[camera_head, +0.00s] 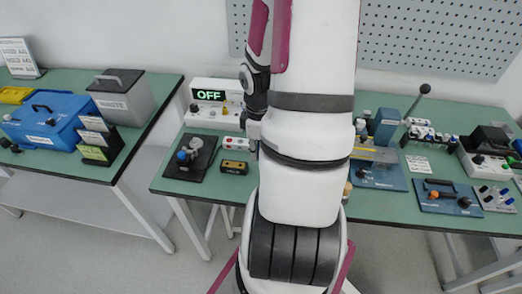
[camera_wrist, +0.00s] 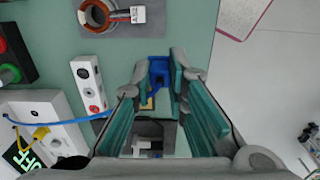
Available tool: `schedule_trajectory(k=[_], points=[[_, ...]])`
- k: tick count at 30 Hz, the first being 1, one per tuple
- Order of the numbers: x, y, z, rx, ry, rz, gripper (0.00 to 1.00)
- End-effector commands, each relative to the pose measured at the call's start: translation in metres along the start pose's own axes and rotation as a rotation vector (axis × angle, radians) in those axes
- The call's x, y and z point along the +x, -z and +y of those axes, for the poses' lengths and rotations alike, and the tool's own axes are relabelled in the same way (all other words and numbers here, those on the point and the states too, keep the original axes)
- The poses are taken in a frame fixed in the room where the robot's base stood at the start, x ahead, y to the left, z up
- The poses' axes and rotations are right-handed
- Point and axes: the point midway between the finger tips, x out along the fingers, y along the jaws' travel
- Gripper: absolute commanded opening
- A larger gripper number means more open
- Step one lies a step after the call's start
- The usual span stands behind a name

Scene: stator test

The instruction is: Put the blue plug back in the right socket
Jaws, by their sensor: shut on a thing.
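In the wrist view, my gripper (camera_wrist: 162,75) is shut on a blue piece, which looks like the blue plug (camera_wrist: 158,66), held between its fingertips. A white strip with round sockets, one of them red (camera_wrist: 88,85), lies on the green bench to the left of the fingers, apart from the plug. It also shows in the head view (camera_head: 236,143). A blue cable (camera_wrist: 60,121) runs from the white unit with the OFF display (camera_wrist: 45,140) toward my gripper. A yellow plug (camera_wrist: 41,132) sits at that unit. In the head view my arm hides the fingertips.
A wound ring part (camera_wrist: 105,14) stands on a dark plate near the top of the wrist view. A box with red and green buttons (camera_wrist: 12,55) is at far left. A dark block (camera_wrist: 153,132) shows between my fingers. The bench edge runs to the right of my gripper.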

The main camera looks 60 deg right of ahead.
Motion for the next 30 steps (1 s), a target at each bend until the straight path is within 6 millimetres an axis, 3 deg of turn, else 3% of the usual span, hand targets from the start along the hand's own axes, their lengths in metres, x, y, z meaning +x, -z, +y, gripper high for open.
schedule_trajectory(k=[5, 30], points=[[0.0, 0.006, 0.013, -0.001, 0.0, 0.001, 0.0], [0.001, 0.06, 0.115, 0.0, -0.001, 0.001, 0.0]])
